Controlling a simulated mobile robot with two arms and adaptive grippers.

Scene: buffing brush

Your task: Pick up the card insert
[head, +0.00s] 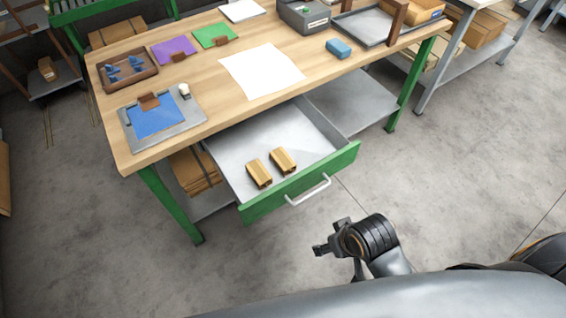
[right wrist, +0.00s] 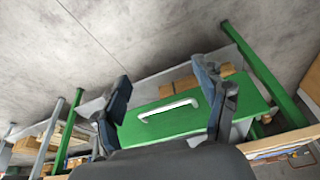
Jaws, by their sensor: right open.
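No single item is clearly the card insert. Flat coloured sheets lie on the table: a blue one (head: 153,120) on a grey plate, a purple one (head: 173,48) and a green one (head: 214,34), each with a small brown piece at its edge. Two tan blocks (head: 259,173) (head: 283,160) lie in the open drawer (head: 237,135). My right gripper (head: 326,243) is open and empty, in front of the drawer and apart from it. In the right wrist view its fingers (right wrist: 167,95) frame the green drawer front (right wrist: 165,122) and its handle. My left gripper is not in view.
The wooden table (head: 222,88) also carries a white sheet (head: 261,70), a blue block (head: 339,48), a brown tray (head: 128,71), a grey box (head: 304,15) and a metal tray (head: 368,26). The pulled-out drawer juts toward me. The concrete floor (head: 450,165) at right is clear.

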